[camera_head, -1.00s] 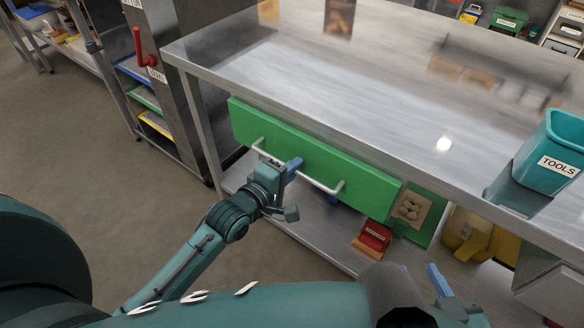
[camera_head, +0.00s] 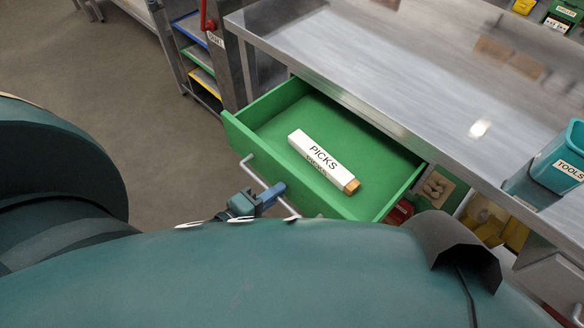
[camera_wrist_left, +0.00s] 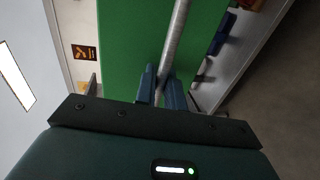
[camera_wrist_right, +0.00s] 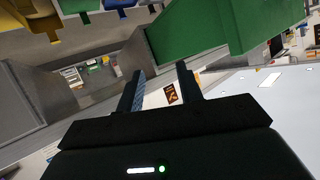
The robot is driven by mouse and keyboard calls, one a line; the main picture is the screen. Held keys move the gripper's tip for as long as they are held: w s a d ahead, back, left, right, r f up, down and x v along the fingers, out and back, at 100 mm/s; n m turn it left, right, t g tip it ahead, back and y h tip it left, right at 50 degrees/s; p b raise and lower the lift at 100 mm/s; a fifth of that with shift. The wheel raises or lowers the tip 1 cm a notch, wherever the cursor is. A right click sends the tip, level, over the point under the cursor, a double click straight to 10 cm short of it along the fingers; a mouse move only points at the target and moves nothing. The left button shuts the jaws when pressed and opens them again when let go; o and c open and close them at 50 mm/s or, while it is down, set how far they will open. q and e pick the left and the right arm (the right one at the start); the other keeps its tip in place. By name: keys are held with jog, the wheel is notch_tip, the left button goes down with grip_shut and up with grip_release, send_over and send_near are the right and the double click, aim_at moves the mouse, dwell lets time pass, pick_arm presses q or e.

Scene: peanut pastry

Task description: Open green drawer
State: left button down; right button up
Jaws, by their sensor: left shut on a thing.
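The green drawer (camera_head: 268,128) under the steel table is pulled well out in the head view. A white box labelled PICKS (camera_head: 318,155) with an orange-brown end lies inside it. My left gripper (camera_head: 270,193) is at the drawer's front, shut on its metal handle (camera_head: 252,168). In the left wrist view the fingers (camera_wrist_left: 161,88) close around the handle bar (camera_wrist_left: 176,45), with the green front (camera_wrist_left: 130,50) behind it. My right gripper (camera_wrist_right: 160,85) shows in the right wrist view with its fingers apart and nothing between them. The drawer's green side (camera_wrist_right: 200,28) appears above it.
The steel table (camera_head: 370,75) stands above the drawer, with a teal TOOLS bin (camera_head: 555,160) at its right. A rack with coloured shelves (camera_head: 200,60) is at the upper left. My own arm covers the lower head view. Open floor (camera_head: 120,100) lies at left.

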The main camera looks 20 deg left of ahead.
pick_arm(q)
jog(key=shift+f+p+v, duration=0.15)
jog(key=shift+p+v, duration=0.05)
jog(key=shift+v, duration=0.7)
jog(key=shift+f+p+v, duration=0.15)
jog(key=shift+f+v, duration=0.05)
jog(key=shift+v, duration=0.7)
jog(key=shift+f+p+v, duration=0.15)
jog(key=shift+p+v, duration=0.05)
jog(key=shift+v, duration=0.65)
jog(key=shift+s, duration=0.1)
jog(key=c, duration=1.7)
grip_release()
jog(key=v, duration=1.3)
jog(key=shift+p, duration=0.4)
jog(key=shift+s+a, duration=0.1)
